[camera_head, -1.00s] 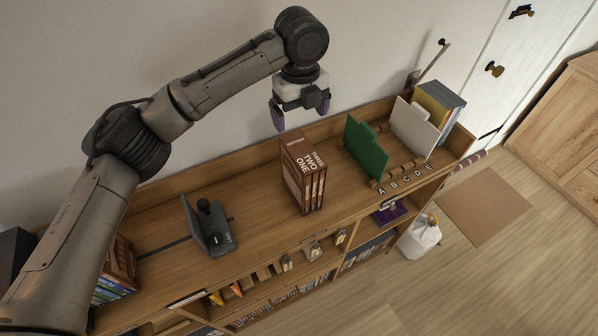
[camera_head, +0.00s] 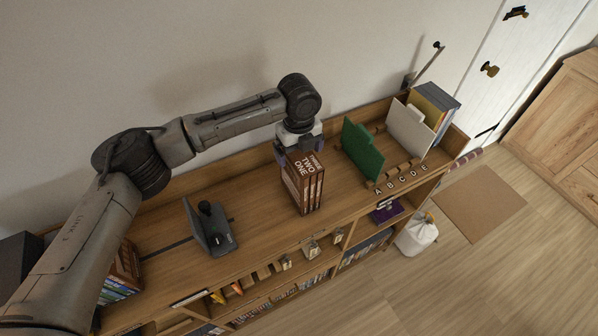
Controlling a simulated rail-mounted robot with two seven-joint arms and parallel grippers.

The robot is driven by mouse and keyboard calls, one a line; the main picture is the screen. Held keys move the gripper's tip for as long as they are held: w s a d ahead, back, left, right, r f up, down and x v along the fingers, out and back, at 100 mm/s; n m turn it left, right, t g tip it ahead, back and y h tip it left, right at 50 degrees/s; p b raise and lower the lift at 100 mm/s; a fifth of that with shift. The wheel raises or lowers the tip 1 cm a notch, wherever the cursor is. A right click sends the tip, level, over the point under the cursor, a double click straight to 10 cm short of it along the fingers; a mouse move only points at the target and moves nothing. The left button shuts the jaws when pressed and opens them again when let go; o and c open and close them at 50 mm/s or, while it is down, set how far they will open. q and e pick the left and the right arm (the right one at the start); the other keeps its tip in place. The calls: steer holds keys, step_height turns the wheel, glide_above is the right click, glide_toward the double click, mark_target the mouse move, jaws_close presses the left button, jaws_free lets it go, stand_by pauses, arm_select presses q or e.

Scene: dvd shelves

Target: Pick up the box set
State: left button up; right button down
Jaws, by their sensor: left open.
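The box set (camera_head: 304,185) is a brown block of several volumes with "ONE", "TWO" and "THREE" in white on its spines. It stands upright on the wooden shelf top (camera_head: 265,220). My left gripper (camera_head: 297,154) is open and points down at the top of the box set, at its back edge. A purple finger shows at the box's left side. The other finger is mostly hidden, and I cannot tell whether the gripper touches the box. My right gripper is not in view.
A dark grey bookend-like stand (camera_head: 208,228) is left of the box set. A green divider (camera_head: 362,150), a white divider (camera_head: 409,129) and lettered tabs stand to the right. A white bag (camera_head: 417,236) is on the floor. The wall rises close behind the shelf.

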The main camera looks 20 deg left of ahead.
arm_select(q)
steer(key=shift+f, duration=1.45)
steer(key=shift+c, duration=0.3)
steer(key=shift+r, duration=0.1)
steer(key=c, duration=1.2)
